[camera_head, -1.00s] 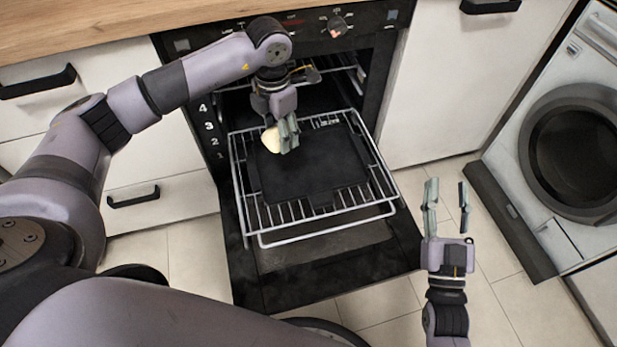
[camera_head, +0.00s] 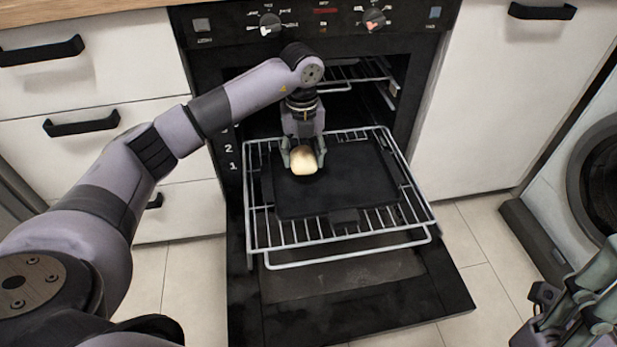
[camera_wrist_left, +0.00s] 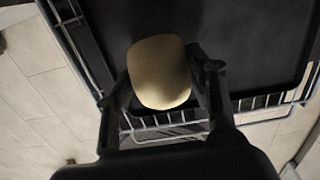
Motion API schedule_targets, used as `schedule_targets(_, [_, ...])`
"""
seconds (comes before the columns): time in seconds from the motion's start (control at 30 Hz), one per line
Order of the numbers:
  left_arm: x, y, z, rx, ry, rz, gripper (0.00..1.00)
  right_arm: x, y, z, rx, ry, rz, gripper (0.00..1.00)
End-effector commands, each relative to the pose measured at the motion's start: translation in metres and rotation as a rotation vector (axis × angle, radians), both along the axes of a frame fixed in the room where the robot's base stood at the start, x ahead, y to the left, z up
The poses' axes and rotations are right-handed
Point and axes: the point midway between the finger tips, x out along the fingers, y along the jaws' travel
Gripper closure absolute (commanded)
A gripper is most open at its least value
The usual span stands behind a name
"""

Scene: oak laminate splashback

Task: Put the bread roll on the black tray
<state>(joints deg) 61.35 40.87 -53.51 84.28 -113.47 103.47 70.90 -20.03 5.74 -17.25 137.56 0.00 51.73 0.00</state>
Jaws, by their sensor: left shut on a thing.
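The bread roll (camera_head: 303,160) is pale and rounded. My left gripper (camera_head: 304,154) is shut on it, with a finger on each side, over the back left part of the black tray (camera_head: 335,193). The roll also shows between the fingers in the left wrist view (camera_wrist_left: 160,73), with the tray (camera_wrist_left: 255,45) behind it. I cannot tell whether the roll touches the tray. The tray lies on the pulled-out wire rack. My right gripper (camera_head: 590,300) is at the lower right edge of the head view, partly cut off, and its fingers overlap.
The wire rack (camera_head: 350,262) sticks out of the oven above its lowered door (camera_head: 370,300). White drawers with black handles (camera_head: 82,125) stand on the left. A white cabinet (camera_head: 475,120) and a washing machine (camera_head: 598,165) stand on the right. Tiled floor lies in front.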

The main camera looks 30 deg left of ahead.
Motion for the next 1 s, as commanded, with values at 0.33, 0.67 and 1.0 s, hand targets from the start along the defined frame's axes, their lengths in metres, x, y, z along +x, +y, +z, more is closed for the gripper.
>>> schedule_targets(0.33, [-0.001, 0.0, -0.043, 0.0, 0.002, -0.002, 0.78, 0.001, 0.0, -0.02, -0.001, 0.003, -0.001, 0.6])
schedule_targets(0.67, [0.0, 0.0, -0.058, 0.0, -0.001, -0.003, 0.78, 0.001, 0.001, -0.021, -0.003, -0.006, 0.0, 0.6])
schedule_targets(1.0, [0.0, 0.0, -0.06, -0.001, -0.001, -0.003, 0.39, 0.002, 0.001, -0.021, -0.003, -0.005, 0.0, 0.6])
